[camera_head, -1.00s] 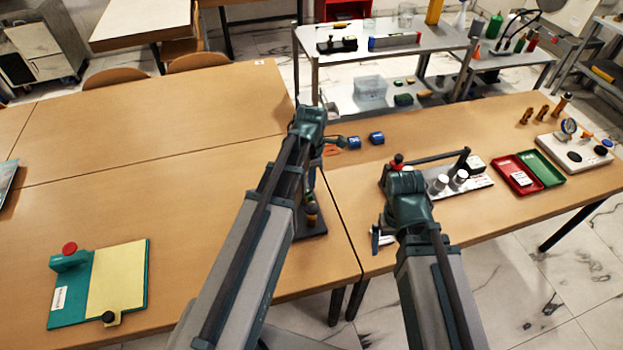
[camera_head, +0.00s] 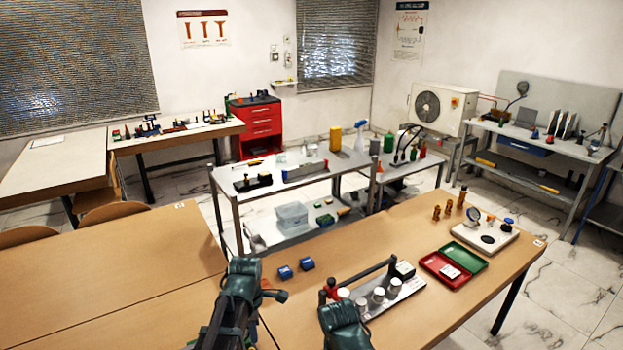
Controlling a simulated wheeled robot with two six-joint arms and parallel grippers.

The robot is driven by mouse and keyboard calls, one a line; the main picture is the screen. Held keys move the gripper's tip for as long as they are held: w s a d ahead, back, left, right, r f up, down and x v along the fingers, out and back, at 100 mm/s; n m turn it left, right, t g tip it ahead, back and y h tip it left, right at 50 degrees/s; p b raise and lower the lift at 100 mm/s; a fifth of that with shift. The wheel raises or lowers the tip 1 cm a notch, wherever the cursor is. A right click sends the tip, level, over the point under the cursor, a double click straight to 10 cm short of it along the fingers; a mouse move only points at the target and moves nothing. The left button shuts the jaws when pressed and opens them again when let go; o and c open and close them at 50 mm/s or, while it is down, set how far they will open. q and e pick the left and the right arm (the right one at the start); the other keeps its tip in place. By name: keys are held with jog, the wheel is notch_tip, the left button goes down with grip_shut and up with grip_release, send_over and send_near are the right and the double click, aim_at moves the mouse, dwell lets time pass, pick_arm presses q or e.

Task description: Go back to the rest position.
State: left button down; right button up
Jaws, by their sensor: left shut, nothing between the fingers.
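My left arm comes in at the bottom, over the near edge of the wooden table. My left gripper (camera_head: 279,296) is a small dark shape at the right of the arm's end. It is shut and empty, apart from the blue blocks. My right arm (camera_head: 343,328) shows only as a green joint at the bottom, in front of the metal rig plate. Its gripper is hidden or out of frame.
The rig plate (camera_head: 407,288) carries several white cylinders. A metal cart (camera_head: 240,197) stands behind.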

pick_arm(q)
jog(key=s+d+m, duration=0.5)
jog(key=s+m, duration=0.1)
jog(key=m, duration=0.6)
jog(key=s+d+m+y, duration=0.1)
jog(key=s+d+m, duration=0.5)
jog(key=m, duration=0.6)
jog(key=shift+s+f+b, duration=0.3)
jog(key=shift+f+b, duration=0.05)
jog(key=shift+b, duration=0.05)
dwell(0.7)
